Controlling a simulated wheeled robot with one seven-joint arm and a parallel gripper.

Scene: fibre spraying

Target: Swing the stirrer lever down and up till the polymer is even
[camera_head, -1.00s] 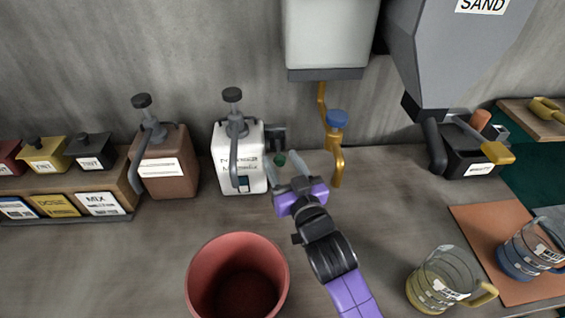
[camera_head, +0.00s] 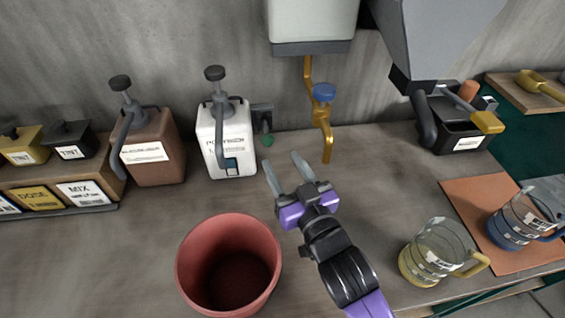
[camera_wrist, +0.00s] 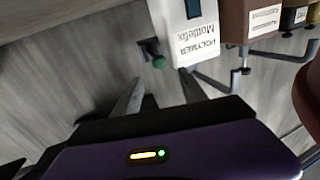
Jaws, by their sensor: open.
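The white polymer jug (camera_head: 226,140) stands on the bench against the wall, with a dark pump top and a grey spout. Its label reads POLYMER in the wrist view (camera_wrist: 197,50). The stirrer lever looks to be the dark arm with a green knob (camera_head: 267,140) at the jug's right side; the knob hangs low and also shows in the wrist view (camera_wrist: 159,62). My gripper (camera_head: 288,168) is open and empty, in front of and to the right of the knob, apart from it. I cannot tell how even the polymer is.
A red bucket (camera_head: 229,265) stands in front of the jug. A brown jug (camera_head: 153,150) is to its left. A brass tap with a blue knob (camera_head: 323,115) hangs behind my gripper. Measuring jugs (camera_head: 436,252) stand at the right. The bench between gripper and jug is clear.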

